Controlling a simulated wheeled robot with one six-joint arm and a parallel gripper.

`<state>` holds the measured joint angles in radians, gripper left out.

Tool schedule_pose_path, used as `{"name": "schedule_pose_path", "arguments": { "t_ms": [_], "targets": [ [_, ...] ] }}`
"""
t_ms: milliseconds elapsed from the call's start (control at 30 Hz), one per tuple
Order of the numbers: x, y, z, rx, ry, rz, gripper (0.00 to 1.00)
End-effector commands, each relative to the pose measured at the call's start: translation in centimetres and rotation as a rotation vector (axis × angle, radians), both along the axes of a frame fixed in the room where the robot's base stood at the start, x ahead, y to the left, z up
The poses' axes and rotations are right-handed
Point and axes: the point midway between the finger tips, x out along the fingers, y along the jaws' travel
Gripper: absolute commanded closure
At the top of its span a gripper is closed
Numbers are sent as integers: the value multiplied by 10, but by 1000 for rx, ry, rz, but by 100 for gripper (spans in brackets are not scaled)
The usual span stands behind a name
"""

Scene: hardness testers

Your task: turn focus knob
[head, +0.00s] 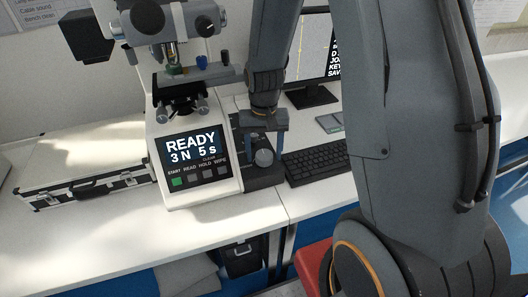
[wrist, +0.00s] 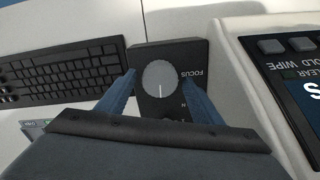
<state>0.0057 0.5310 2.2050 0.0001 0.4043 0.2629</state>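The focus knob is a round grey dial (head: 264,157) on a small black control box (head: 262,176) at the right side of the hardness tester (head: 193,160). In the wrist view the knob (wrist: 160,78) has a pale pointer line and the word FOCUS beside it. My gripper (head: 262,138) is over the box, pointing down at the knob. In the wrist view my gripper (wrist: 162,84) is open, one blue finger on each side of the knob, with visible gaps. I cannot tell how far above the knob the fingertips are.
The tester's screen (head: 194,148) reads READY, 3 N, 5 s. A keyboard (head: 315,160) lies right of the box, with a monitor (head: 312,95) behind. A silver case (head: 85,180) lies left on the white bench. The bench's front strip is clear.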

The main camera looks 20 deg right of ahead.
Motion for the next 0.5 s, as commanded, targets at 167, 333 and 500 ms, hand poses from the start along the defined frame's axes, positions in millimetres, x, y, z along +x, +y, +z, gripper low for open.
{"name": "schedule_pose_path", "arguments": {
  "t_ms": [167, 333, 500],
  "targets": [
    [0, 0, 0, 0, 0, 0, 40],
    [1, 0, 11, -1, -2, 1, 40],
    [1, 0, 35, 0, -3, 1, 40]
  ]
}}
